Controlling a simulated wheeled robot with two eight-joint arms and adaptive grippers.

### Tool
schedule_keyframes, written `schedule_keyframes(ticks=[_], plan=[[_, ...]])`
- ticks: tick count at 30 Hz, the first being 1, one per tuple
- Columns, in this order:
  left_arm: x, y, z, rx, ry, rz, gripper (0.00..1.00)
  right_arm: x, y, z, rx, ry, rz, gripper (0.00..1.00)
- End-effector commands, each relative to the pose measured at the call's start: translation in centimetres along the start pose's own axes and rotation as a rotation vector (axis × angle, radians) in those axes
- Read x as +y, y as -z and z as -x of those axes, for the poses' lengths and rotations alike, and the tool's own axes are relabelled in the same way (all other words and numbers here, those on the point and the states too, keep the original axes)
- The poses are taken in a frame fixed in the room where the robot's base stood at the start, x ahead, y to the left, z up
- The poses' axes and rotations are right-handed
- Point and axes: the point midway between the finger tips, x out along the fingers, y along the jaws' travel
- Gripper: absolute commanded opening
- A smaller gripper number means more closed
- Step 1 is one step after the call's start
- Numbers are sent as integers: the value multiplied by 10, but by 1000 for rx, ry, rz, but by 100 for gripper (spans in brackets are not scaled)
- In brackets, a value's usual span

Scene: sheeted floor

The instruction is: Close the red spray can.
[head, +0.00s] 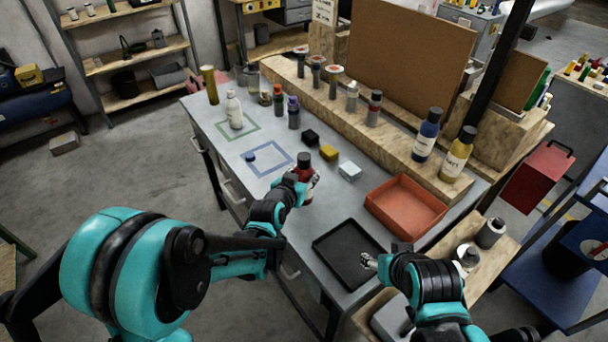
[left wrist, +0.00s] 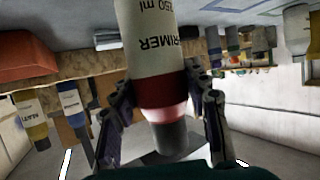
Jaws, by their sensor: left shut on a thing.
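The red spray can (head: 306,171) is upright at the front of the workbench, with a dark cap-like top (head: 304,158). In the left wrist view the can (left wrist: 158,91) shows a white PRIMER label, a red shoulder and the dark grey top (left wrist: 172,138), which appears seated on it. My left gripper (head: 303,181) is shut on the can, its fingers on either side of the red shoulder. The can's base is partly hidden in the head view, and I cannot tell if it touches the bench. My right gripper (head: 370,262) is over the black tray's right edge; its jaw state is unclear.
A black tray (head: 334,240) and a red-orange bin (head: 388,208) lie right of the can. A white box (head: 349,170), yellow block (head: 328,152) and black block (head: 310,136) are behind it. A small blue cap (head: 249,157) lies near the blue square outline. Bottles line the rear ledge.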

Motion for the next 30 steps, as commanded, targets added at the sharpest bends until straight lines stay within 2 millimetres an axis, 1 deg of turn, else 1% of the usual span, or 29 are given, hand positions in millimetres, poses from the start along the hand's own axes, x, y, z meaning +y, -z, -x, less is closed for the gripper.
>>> schedule_keyframes(ticks=[1, 2, 3, 4, 13, 16, 20, 27, 30], plan=[[0, -3, -1, 1, 0, 0, 0, 0, -2, -3, 0, 0, 0, 56], [0, -2, -1, 0, 0, 0, 54, 0, -1, -2, 0, 0, 0, 56], [0, -2, -1, 0, 0, 0, 64, 0, -1, -2, 0, 0, 0, 56], [0, -2, -1, 0, 0, 0, 66, 0, -1, -1, 0, 0, 0, 56], [0, 0, 0, 0, 0, 0, 66, 0, 0, 0, 0, 0, 0, 56], [0, 3, 4, 0, 0, 0, 66, 0, 2, 3, 0, 0, 0, 56], [0, 4, 26, 0, 1, 0, 66, 0, 6, 8, 0, 0, 0, 56], [0, 4, 80, 0, 0, 1, 66, 0, 15, 21, 0, 0, 0, 56], [0, 3, 98, 0, 1, 1, 66, 0, 18, 25, 0, 0, 0, 56]])
